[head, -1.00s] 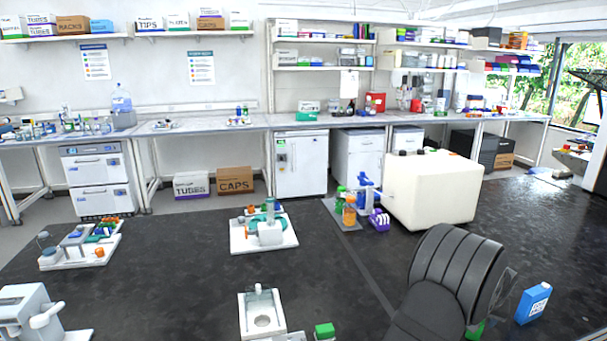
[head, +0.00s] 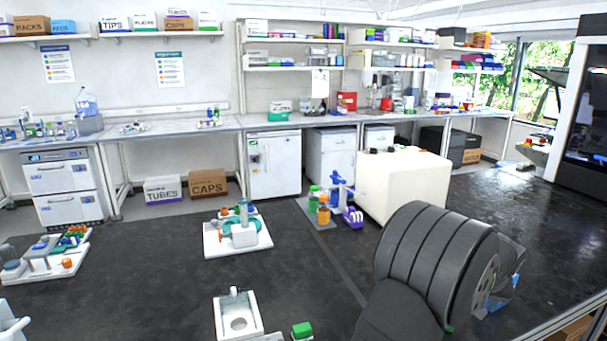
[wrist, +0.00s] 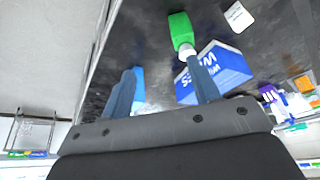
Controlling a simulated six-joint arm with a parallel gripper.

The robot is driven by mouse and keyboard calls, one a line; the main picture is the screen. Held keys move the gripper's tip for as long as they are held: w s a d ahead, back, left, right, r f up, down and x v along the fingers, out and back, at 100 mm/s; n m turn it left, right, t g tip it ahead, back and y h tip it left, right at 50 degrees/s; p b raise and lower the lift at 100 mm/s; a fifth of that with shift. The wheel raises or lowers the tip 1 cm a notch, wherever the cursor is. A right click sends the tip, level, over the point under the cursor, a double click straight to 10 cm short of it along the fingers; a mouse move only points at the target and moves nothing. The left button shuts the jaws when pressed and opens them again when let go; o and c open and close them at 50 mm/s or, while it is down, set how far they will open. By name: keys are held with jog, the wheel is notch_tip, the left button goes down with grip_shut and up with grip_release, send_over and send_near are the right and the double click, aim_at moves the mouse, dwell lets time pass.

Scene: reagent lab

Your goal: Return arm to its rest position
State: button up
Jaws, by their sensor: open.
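My arm's dark ribbed link fills the lower right of the head view. My gripper (wrist: 161,66) shows in the wrist view, with its two blue-grey fingers apart and nothing held between them. In the head view the fingers are hidden behind my arm.
A white block (head: 402,183) stands close behind my arm, with a rack of bottles (head: 324,207) to its left. White stations (head: 238,313) and a green block (head: 302,330) are nearer. The bench between them is clear.

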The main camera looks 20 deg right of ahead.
jog(key=w+a+r+n+y, duration=0.1)
jog(key=w+a+n, duration=0.1)
jog(key=w+a, duration=0.75)
jog(key=w+a+r+n+t+y, duration=0.15)
jog(key=w+a, duration=0.45)
jog(key=w, duration=0.6)
jog(key=w+a+r+n, duration=0.2)
jog(key=w+a+n, duration=0.1)
jog(key=w+a, duration=0.65)
jog(key=w+a+r+n, duration=0.1)
jog(key=w+a+n, duration=0.1)
jog(key=w+a, duration=0.7)
jog(key=a+y, duration=0.1)
jog(key=a, duration=0.1)
jog(key=shift+w+a, duration=0.2)
jog(key=shift+a, duration=0.1)
jog(key=shift+r+n, duration=0.1)
jog(key=shift+n, duration=0.15)
